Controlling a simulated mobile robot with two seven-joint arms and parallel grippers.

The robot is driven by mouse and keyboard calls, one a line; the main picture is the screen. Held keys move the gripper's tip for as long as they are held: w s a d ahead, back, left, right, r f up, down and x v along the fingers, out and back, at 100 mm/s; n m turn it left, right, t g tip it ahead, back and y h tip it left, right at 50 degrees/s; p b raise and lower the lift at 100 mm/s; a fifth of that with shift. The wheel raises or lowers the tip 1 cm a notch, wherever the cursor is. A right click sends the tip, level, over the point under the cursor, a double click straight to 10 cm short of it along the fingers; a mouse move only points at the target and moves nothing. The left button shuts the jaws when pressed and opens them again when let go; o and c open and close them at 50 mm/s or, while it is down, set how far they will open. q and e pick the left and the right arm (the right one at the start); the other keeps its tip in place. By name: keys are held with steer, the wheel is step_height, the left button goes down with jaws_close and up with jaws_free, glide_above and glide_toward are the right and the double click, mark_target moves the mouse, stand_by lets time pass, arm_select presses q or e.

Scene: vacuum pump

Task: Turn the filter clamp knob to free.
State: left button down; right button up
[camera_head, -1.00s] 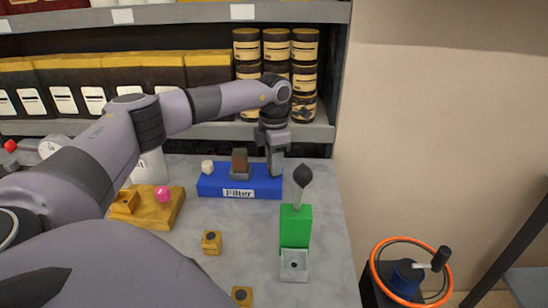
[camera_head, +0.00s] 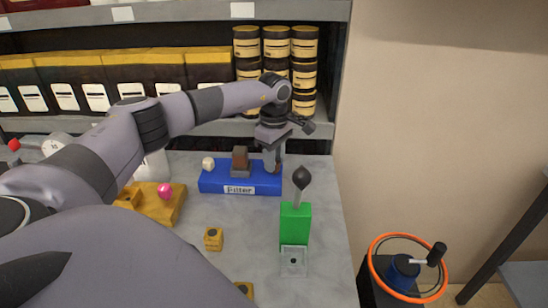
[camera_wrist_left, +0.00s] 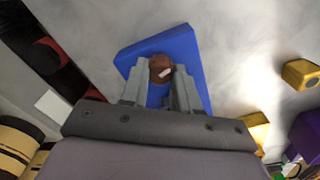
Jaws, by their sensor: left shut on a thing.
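The blue filter block (camera_head: 215,183), labelled "Filter", sits at the back of the grey table. A white knob (camera_head: 208,163) stands at its left end and a brown piece (camera_head: 240,158) sits in a grey holder in its middle. My left gripper (camera_head: 273,166) points down at the block's right end. In the left wrist view its two fingers (camera_wrist_left: 160,82) are closed around a round brown knob (camera_wrist_left: 161,66) with a white mark. The knob is mostly hidden by the fingers in the head view. My right gripper is not in view.
A green stand (camera_head: 295,222) with a dark-tipped lever (camera_head: 302,178) is just in front of the block's right end. A yellow block (camera_head: 168,205) with a pink knob lies front left. Shelves with boxes and cans are behind.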

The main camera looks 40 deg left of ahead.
arm_select(q)
steer(key=m, duration=0.3)
steer(key=shift+r+m, duration=0.1)
steer(key=shift+m, duration=0.2)
stand_by(0.3)
steer(key=c, duration=0.8)
jaws_free()
steer(key=shift+r+b, duration=0.45)
steer(key=shift+r, duration=3.15)
steer(key=shift+f, duration=0.1)
